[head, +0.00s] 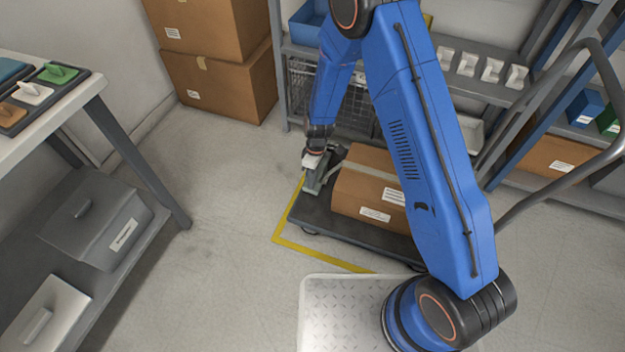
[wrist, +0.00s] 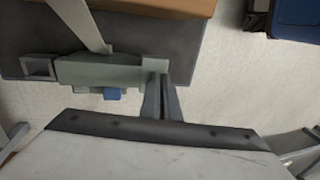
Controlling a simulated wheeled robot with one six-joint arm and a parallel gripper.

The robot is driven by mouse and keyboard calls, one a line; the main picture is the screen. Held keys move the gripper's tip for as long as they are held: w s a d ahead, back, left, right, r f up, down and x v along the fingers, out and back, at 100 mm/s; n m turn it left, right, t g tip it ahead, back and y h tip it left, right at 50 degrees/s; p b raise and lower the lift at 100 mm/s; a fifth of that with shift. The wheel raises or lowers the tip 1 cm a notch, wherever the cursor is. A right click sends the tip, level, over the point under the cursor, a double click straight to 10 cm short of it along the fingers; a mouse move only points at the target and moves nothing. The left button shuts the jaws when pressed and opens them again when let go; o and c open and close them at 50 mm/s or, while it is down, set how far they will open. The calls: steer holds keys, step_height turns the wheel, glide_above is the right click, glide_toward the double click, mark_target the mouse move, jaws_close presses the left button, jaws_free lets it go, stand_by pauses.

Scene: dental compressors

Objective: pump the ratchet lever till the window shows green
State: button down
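A grey-green ratchet unit (head: 318,183) sits at the left end of a dark low platform, beside a cardboard box. In the wrist view the unit (wrist: 95,72) lies across the platform's edge, with a pale bar (wrist: 82,25) slanting from it and a small blue part (wrist: 113,93) on its near side. I cannot tell for sure which part is the lever. My gripper (head: 313,166) is down at the unit. In the wrist view its two dark fingers (wrist: 161,88) are close together at the unit's right end; a grip is not clear. No window colour is readable.
The dark platform (head: 355,236) carries a cardboard box (head: 362,180) close to my gripper. Shelving (head: 480,92) stands behind and right. A table with coloured pieces (head: 55,112) is at left. Bare floor (head: 225,195) lies between table and platform.

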steer(key=shift+s+f, duration=0.1)
steer(key=shift+s, duration=0.1)
steer(key=s+a+v, duration=0.1)
steer(key=s+v, duration=0.1)
steer(key=v, duration=1.2)
steer(key=shift+r, duration=0.25)
